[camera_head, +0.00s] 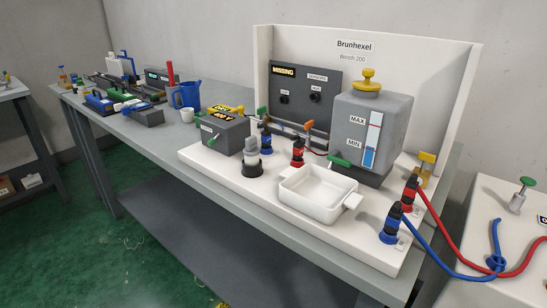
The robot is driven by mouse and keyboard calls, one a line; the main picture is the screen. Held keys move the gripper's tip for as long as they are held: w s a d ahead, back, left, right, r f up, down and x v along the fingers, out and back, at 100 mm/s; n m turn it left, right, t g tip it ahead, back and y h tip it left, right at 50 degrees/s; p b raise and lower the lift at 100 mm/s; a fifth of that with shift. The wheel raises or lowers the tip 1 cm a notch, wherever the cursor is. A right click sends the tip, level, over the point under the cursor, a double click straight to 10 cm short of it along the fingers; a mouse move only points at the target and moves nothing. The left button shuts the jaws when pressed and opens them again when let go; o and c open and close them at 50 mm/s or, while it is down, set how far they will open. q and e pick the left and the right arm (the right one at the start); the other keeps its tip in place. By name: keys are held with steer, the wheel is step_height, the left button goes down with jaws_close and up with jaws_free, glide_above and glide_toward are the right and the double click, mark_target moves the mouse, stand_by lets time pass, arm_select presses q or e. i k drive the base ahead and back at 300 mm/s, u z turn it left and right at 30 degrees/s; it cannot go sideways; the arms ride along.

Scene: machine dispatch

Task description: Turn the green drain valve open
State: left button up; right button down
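A green valve handle (340,160) sits low on the front of the grey tank (372,122), beside the white tray. It points out to the left of the tank; I cannot tell its exact turn angle. The tank has a yellow cap (369,79) and a level window (372,142) marked MAX and MIN, with blue and red in it. The white tray (303,211) with side handles stands on the bench base in front of the tank and looks empty. Neither of my grippers is in view.
Other green handles are on the grey box (226,132) and near the back panel (262,111). Red and blue couplings with hoses (456,238) stand at the right front. A blue jug (188,94) and tools crowd the left table. A white surface with a green-topped fitting (521,193) is far right.

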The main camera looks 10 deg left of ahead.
mark_target(333, 156)
steer(key=u, duration=1.6)
steer(key=k, duration=0.85)
steer(key=z, duration=0.75)
steer(key=i, duration=0.55)
